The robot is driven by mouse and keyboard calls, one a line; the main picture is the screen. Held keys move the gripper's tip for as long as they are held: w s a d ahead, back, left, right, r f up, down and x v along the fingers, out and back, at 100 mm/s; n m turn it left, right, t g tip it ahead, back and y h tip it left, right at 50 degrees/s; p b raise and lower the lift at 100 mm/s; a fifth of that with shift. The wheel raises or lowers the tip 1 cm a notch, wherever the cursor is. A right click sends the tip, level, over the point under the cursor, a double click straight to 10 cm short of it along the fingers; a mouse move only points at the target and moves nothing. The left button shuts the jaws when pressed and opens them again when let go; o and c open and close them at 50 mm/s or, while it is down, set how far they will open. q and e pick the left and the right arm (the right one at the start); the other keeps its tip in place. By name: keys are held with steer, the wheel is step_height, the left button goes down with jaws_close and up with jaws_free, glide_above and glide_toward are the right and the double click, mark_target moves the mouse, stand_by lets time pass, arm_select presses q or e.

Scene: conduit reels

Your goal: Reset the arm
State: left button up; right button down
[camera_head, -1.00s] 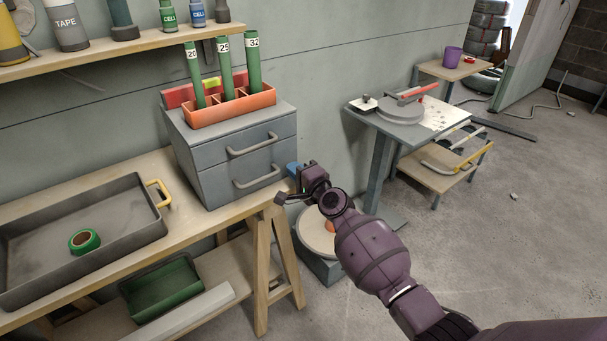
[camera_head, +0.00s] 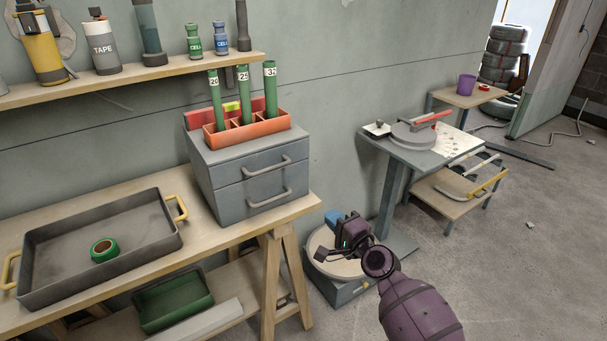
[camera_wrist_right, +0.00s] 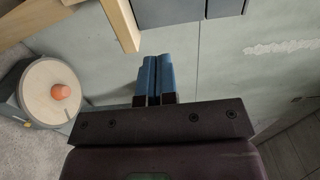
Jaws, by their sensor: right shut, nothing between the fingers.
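My right gripper (camera_head: 334,218) is in front of the wall, to the right of the workbench's end and above a round reel stand. Its blue fingers (camera_wrist_right: 156,80) lie side by side in the right wrist view, shut with nothing between them. The purple right arm (camera_head: 415,305) comes in from the lower right. The round stand (camera_head: 345,292) has a pale disc on top; in the wrist view the disc (camera_wrist_right: 40,95) carries an orange knob (camera_wrist_right: 61,91). My left gripper is not in view.
The workbench (camera_head: 235,228) holds a grey tray (camera_head: 60,290) with a green tape roll (camera_head: 104,250), and a grey drawer unit (camera_head: 250,170). An orange rack (camera_head: 250,132) holds green tubes. A grey bending table (camera_head: 440,155) stands at right.

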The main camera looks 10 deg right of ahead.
steer(key=s+d+f+n+g+h+p, duration=0.1)
steer(key=s+f+n, duration=0.3)
steer(key=s, duration=0.8)
steer(key=s+d+f+n+g+h+p, duration=0.1)
steer(key=s+d+f+n+g+h, duration=0.2)
steer(key=s, duration=0.9)
steer(key=s+d+f+n+g+h+p, duration=0.1)
steer(key=s+d+f+n+g+h, duration=0.1)
steer(key=s+f+n, duration=0.3)
steer(key=s+d+n, duration=0.1)
steer(key=s+n, duration=0.2)
steer(key=s, duration=0.4)
steer(key=shift+s+d, duration=0.15)
steer(key=shift+s, duration=0.25)
